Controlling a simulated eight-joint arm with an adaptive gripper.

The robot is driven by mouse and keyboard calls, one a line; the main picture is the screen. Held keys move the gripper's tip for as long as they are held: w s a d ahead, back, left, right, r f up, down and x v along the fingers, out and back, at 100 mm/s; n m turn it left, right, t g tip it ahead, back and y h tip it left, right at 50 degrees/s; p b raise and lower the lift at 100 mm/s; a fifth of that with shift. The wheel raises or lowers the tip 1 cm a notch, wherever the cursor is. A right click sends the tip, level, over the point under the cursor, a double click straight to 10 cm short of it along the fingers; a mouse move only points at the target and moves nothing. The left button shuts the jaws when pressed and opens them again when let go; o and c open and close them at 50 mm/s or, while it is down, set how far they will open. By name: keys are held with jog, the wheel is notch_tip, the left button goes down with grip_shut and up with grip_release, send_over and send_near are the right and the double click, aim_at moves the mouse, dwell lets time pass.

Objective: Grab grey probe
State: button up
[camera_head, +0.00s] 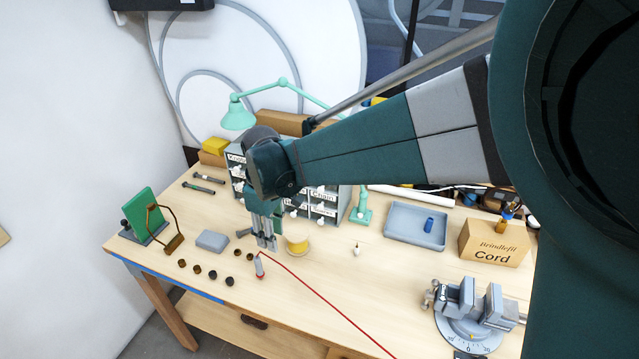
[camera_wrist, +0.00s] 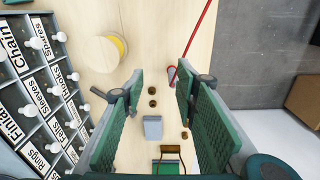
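The grey probe (camera_head: 260,266) stands or leans near the front of the workbench, with a red lead running from it toward the lower right. In the wrist view the probe (camera_wrist: 172,75) shows as a small red and grey shape by the right fingertip, partly hidden by it. My gripper (camera_head: 264,243) points down just behind and above the probe. In the wrist view its green-padded fingers (camera_wrist: 160,88) are spread apart, with nothing held between them.
A yellow-banded spool (camera_head: 297,245) stands right of my gripper. The labelled drawer cabinet (camera_head: 322,208) is behind it. A grey box (camera_head: 212,241) and several small dark caps (camera_head: 198,269) lie to the left. A vise (camera_head: 470,305) and blue-grey tray (camera_head: 400,235) are at right.

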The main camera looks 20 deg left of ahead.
jog(key=n, duration=0.1)
send_over(257, 258)
notch_tip(257, 258, down, 3)
jog(key=shift+f, duration=0.15)
jog(key=shift+f, duration=1.3)
jog(key=shift+f, duration=2.6)
grip_shut()
